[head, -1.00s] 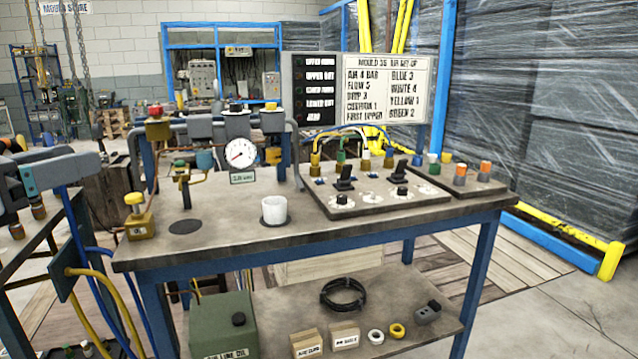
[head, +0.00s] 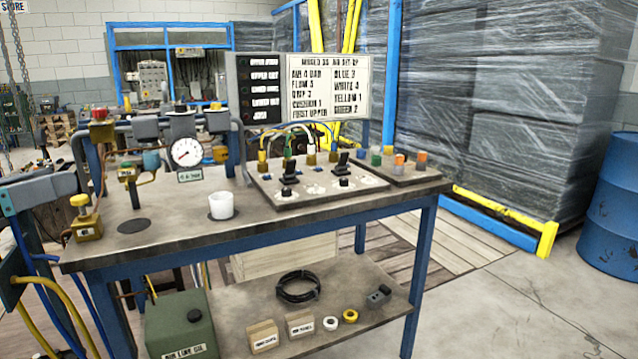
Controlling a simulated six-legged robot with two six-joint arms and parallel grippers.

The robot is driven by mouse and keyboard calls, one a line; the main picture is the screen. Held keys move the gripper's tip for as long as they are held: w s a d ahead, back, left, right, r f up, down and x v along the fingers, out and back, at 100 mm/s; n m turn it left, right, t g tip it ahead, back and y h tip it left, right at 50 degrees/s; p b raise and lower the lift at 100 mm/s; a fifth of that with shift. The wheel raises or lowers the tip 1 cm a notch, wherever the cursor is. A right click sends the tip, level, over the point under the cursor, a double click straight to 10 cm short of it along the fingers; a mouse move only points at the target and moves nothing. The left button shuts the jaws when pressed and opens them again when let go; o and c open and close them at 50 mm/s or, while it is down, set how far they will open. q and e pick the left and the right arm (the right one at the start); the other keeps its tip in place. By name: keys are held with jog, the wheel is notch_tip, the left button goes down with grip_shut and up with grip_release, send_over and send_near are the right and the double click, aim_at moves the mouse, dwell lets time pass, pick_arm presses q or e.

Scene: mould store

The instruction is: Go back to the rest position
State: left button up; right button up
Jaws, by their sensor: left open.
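My left gripper (head: 45,186) shows as a grey shape at the left edge of the head view, beside the near left corner of the workbench. It is open and I see nothing held in it. Its fingertips are hard to make out against the clutter behind. My right gripper is out of view. The workbench (head: 300,218) has a worn grey-brown top and blue legs. A white cup (head: 221,205) stands upright on it, apart from my gripper.
The bench carries a pressure gauge (head: 187,153), a switch panel (head: 318,186) and a sign board (head: 333,87). A green oil can (head: 180,330) stands on the lower shelf. A blue drum (head: 612,205) stands at the right. Floor (head: 520,310) at the front right is clear.

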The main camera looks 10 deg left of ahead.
pick_arm(q)
jog(key=w+d+f+n+g+h, duration=0.1)
jog(key=w+d+f+n+h, duration=0.3)
jog(key=w+f, duration=0.6)
jog(key=w+d+f+n+g+h, duration=0.1)
jog(key=w+d+f+n+h, duration=0.1)
jog(key=w+d+f, duration=0.75)
jog(key=d+f+n+g+y, duration=0.1)
jog(key=d+f+n, duration=0.4)
jog(key=f, duration=0.6)
jog(key=d+f+n+g, duration=0.1)
jog(key=d+f+n, duration=0.4)
jog(key=f, duration=0.6)
jog(key=s+d+f+n+g+y, duration=0.1)
jog(key=s+d+f+n+g, duration=0.3)
jog(key=f, duration=0.6)
jog(key=s+d+f+n+g+y, duration=0.1)
jog(key=s+d+f+n+y, duration=0.1)
jog(key=s+d+f+n, duration=0.55)
jog(key=s+a+f+n+g+y, duration=0.1)
jog(key=s+a+f+n+g, duration=0.1)
jog(key=s+f+n+g, duration=0.5)
jog(key=s+a+f+n+g+y, duration=0.1)
jog(key=s+f+n, duration=0.3)
jog(key=s, duration=0.7)
notch_tip(320, 180, up, 26)
jog(key=n+p, duration=0.1)
jog(key=p, duration=2.4)
jog(key=shift+w, duration=0.2)
